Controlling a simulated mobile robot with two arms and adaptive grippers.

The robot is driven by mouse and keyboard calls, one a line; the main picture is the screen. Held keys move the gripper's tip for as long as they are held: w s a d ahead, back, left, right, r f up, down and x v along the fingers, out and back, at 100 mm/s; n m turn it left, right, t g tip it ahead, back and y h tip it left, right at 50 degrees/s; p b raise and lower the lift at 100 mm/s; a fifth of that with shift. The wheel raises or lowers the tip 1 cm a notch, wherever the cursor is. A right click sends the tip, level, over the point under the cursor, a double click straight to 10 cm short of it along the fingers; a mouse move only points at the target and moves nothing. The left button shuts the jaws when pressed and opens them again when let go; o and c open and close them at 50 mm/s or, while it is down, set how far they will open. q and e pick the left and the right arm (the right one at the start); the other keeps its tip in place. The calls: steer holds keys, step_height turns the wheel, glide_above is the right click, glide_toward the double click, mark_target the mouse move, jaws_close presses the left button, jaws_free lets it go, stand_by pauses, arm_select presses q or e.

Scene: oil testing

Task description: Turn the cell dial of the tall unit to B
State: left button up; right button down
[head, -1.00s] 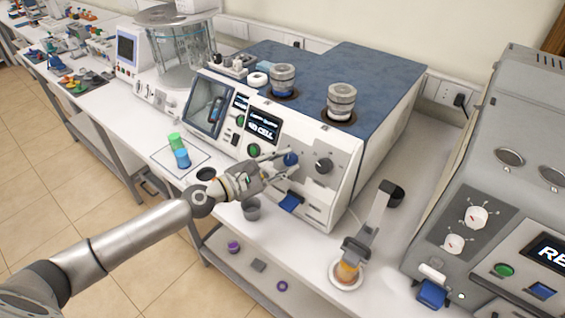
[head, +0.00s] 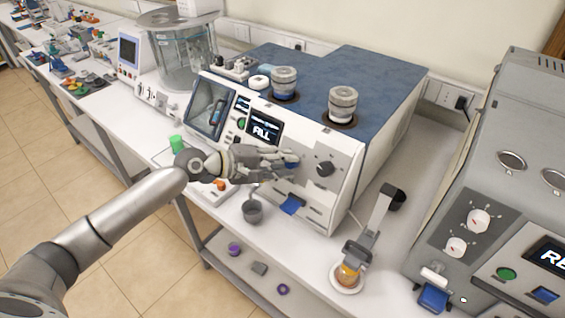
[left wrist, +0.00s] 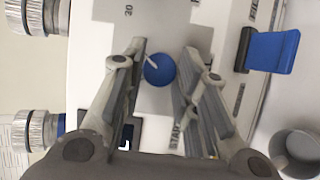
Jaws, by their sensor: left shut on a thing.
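In the left wrist view the blue dial (left wrist: 160,71) has a white pointer slanting to the upper left. My left gripper (head: 291,167) is shut on the blue dial, one finger on each side of it, though contact is hard to make out. Its hand hides part of the panel. My right gripper is not in view.
A grey cup (head: 252,211) stands before the unit, below a blue lever (head: 291,205). A stand with an amber vessel (head: 348,273) is to its right. A grey instrument (head: 490,190) fills the right side. A green-capped vial (head: 176,142) is behind my wrist.

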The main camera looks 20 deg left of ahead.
arm_select(q)
steer(key=shift+m, duration=0.5)
steer(key=o, duration=1)
steer(key=shift+s+a+r, duration=0.1)
steer(key=shift+s+a, duration=0.05)
steer(key=shift+a, duration=0.05)
steer(key=v, duration=1.1)
steer(key=shift+r, duration=0.3)
steer(key=shift+s+a, duration=0.1)
